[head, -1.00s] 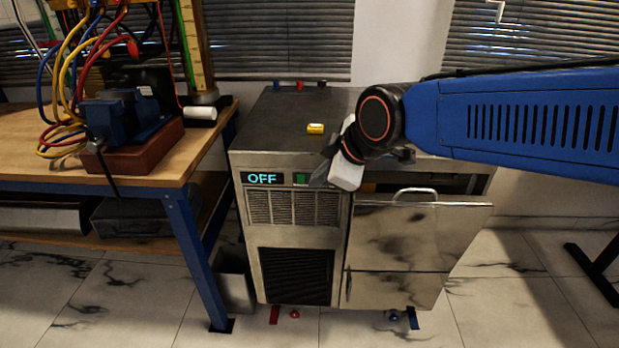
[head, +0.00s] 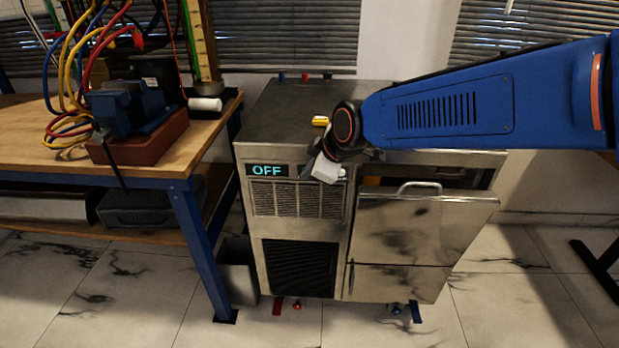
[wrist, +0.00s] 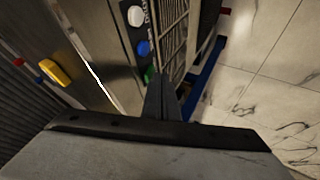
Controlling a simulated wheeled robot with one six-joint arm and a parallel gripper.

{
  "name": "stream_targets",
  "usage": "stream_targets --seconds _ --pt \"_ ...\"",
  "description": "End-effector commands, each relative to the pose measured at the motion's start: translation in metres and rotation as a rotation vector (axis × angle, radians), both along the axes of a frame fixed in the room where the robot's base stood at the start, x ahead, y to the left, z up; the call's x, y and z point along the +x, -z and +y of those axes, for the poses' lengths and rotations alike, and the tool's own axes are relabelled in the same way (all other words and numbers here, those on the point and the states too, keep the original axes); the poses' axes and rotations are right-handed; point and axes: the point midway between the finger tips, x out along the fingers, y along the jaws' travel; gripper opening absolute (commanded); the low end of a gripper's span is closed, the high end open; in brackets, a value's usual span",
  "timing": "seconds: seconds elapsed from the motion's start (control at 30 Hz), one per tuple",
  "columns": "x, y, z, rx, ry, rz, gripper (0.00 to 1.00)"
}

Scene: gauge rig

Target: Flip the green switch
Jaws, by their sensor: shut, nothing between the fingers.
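The green switch (wrist: 149,74) shows in the wrist view on the front panel of the metal cabinet (head: 295,115), just beyond my fingertips. In the head view my gripper (head: 309,172) covers the spot where the switch is. My gripper also shows in the wrist view (wrist: 158,82), with its fingers together and empty, pointing at the panel beside the switch. I cannot tell whether the fingertips touch it. The display (head: 267,170) left of my gripper reads OFF.
A blue button (wrist: 142,47) and a white button (wrist: 135,16) sit in line with the switch. A yellow part (head: 320,121) is on the cabinet top. A cabinet door (head: 405,235) hangs ajar at right. A workbench (head: 150,184) with cables stands at left.

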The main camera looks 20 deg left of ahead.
Motion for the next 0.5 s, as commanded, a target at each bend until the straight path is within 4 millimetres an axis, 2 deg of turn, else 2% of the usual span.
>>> stream_targets --seconds 0.5 --pt "0.0059 -0.0017 0.001 -0.006 0.001 0.018 0.0"
